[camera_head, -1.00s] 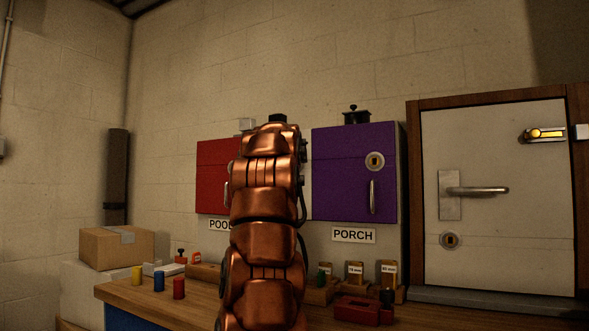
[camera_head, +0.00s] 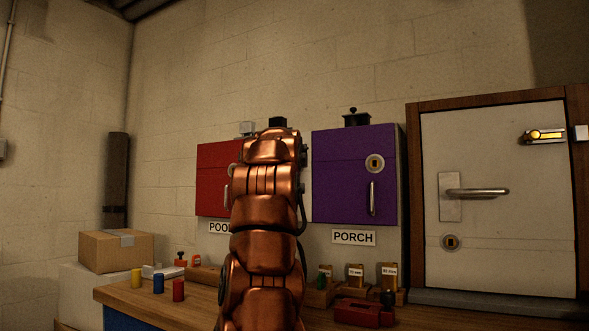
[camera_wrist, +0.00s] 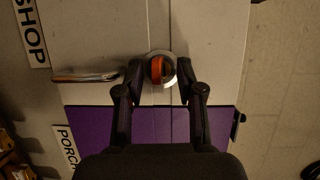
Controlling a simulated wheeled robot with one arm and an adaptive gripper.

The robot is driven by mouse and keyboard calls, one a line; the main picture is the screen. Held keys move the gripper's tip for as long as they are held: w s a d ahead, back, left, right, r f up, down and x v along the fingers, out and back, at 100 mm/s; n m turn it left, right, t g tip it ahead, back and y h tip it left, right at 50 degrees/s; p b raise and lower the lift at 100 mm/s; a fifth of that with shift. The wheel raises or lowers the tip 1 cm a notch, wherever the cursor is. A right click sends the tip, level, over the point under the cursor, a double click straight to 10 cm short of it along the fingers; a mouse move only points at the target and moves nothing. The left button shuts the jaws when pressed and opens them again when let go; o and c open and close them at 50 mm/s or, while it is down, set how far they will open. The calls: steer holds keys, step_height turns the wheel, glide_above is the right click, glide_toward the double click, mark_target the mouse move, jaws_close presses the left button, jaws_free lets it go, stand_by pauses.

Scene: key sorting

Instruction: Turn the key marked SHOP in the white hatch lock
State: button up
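In the wrist view the white hatch (camera_wrist: 105,30) fills the upper middle, with the SHOP label (camera_wrist: 31,32) beside it at the left. An orange key (camera_wrist: 157,69) sits at the round metal lock (camera_wrist: 171,79) of this hatch. My gripper (camera_wrist: 160,72) has its dark fingers on either side of the lock, with gaps between them and the key. It looks open. Any lettering on the key is not readable. In the head view my copper-coloured arm covers the hatch, the key and the gripper.
A metal handle (camera_wrist: 87,76) projects from the hatch near the left finger. The purple door (camera_head: 345,185) adjoins on the right; a red door (camera_head: 213,178) is on the left. The bench (camera_head: 125,297) holds colored cylinders and key holders. A white door (camera_head: 500,230) stands at the far right.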

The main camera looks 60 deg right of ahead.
steer(key=shift+a+r, duration=0.1)
steer(key=shift+a, duration=0.05)
steer(key=v, duration=1.1)
steer(key=shift+s+a, duration=0.2)
steer(key=shift+a, duration=0.15)
stand_by(0.3)
